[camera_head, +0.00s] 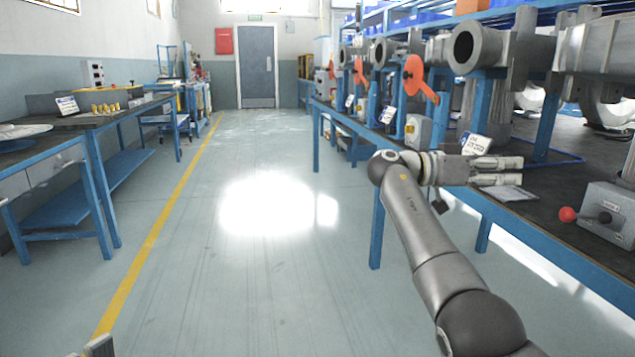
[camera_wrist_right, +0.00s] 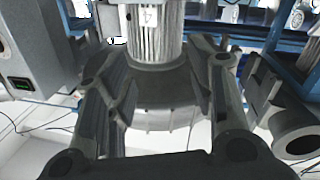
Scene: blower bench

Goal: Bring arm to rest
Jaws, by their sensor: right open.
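My right arm reaches up from the bottom right of the head view. Its gripper (camera_head: 515,171) points to the right over the near edge of the right bench (camera_head: 590,265). Its two fingers are apart, with nothing seen between them in the head view. In the right wrist view the fingers of the right gripper (camera_wrist_right: 160,75) stand wide apart. A grey round flanged part (camera_wrist_right: 158,95) with a white numbered label shows beyond them; I cannot tell how far away it is. A small grey-brown piece at the bottom left edge of the head view may be my left gripper (camera_head: 98,346), mostly cut off.
Another bench (camera_head: 95,120) stands left beyond a yellow floor line (camera_head: 165,222). The middle floor (camera_head: 265,180) is clear.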

